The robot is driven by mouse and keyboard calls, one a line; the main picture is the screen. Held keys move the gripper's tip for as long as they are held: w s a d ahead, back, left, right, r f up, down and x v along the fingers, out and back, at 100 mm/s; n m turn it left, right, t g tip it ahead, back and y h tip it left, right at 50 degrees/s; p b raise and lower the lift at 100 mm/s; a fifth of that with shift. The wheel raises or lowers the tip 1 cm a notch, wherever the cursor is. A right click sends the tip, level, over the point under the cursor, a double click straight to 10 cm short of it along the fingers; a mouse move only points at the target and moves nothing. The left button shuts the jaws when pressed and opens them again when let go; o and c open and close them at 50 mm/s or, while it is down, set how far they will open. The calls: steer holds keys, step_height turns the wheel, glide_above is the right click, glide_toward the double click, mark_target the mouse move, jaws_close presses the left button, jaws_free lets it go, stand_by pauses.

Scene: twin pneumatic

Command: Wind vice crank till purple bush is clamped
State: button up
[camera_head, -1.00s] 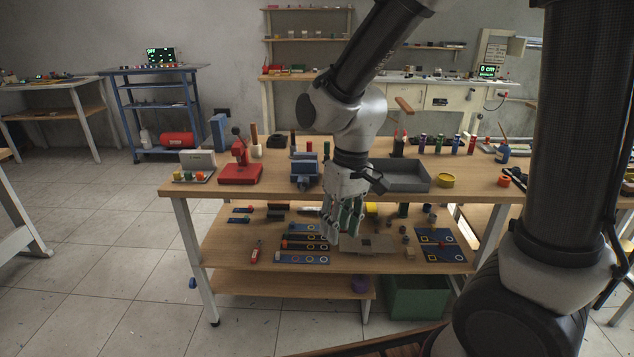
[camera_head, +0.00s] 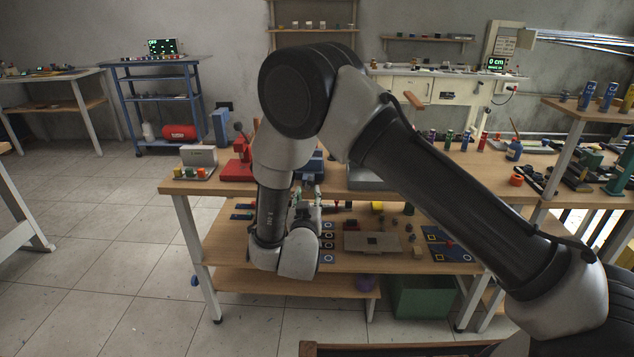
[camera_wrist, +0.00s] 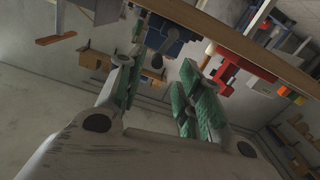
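The blue vice (camera_head: 313,165) stands on the upper bench top, partly hidden behind my arm in the head view. It shows upside down in the wrist view (camera_wrist: 167,36), beyond my fingertips and apart from them. My gripper (camera_wrist: 163,68) is open, its green-padded fingers spread with nothing between them. In the head view my gripper (camera_head: 308,195) points up near the bench's front edge, just below the vice and mostly hidden by my wrist. I cannot make out the vice crank clearly. No purple bush can be made out in the vice.
A red press (camera_head: 238,168) stands left of the vice, and a grey tray (camera_head: 368,179) right of it. The bench edge (camera_wrist: 225,38) crosses close above my fingers in the wrist view. Open floor lies left of the bench.

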mark_target(310, 184)
steer(key=w, duration=0.8)
steer(key=shift+d+r, duration=0.15)
steer(key=shift+r, duration=0.1)
steer(key=shift+c, duration=0.3)
jaws_close()
